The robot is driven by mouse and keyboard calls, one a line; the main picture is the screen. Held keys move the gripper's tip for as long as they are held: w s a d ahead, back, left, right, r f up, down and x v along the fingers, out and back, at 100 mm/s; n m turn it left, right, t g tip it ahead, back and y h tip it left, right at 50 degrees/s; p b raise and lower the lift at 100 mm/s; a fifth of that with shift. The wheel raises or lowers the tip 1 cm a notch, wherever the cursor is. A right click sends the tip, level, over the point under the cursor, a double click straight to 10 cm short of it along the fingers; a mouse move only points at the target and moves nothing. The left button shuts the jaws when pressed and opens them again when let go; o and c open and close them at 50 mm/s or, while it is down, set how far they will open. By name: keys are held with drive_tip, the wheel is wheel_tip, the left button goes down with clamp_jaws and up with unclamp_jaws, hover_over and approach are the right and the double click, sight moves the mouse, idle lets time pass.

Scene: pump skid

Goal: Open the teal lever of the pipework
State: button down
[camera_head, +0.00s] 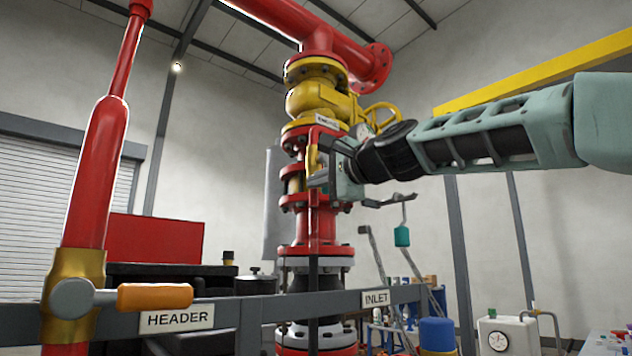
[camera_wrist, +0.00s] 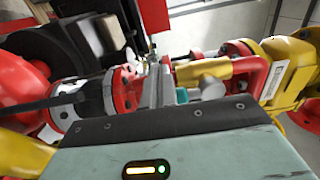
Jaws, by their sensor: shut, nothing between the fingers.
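The pipework is a red and yellow column (camera_head: 316,228) in the head view. My gripper (camera_head: 318,180) is in front of its middle, by a brass-coloured section between red flanges. In the wrist view my shut fingers (camera_wrist: 157,85) lie beside a small teal piece (camera_wrist: 182,95) next to a grey cylinder (camera_wrist: 211,88); this appears to be part of the teal lever at its hub. Most of the lever is hidden from the head view by my gripper. I cannot tell whether the fingers touch it. They hold nothing.
An orange-handled lever (camera_head: 155,296) sits on the red pipe at left, above the HEADER sign (camera_head: 177,318). A grey rail with the INLET sign (camera_head: 376,298) crosses in front. A small teal object (camera_head: 402,236) hangs right of the column. A yellow handwheel (camera_head: 382,115) is above.

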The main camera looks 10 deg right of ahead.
drive_tip(key=b+v, duration=0.4)
drive_tip(key=v, duration=0.5)
drive_tip(key=shift+s+a, duration=0.3)
drive_tip(key=shift+a, duration=0.1)
idle(0.7)
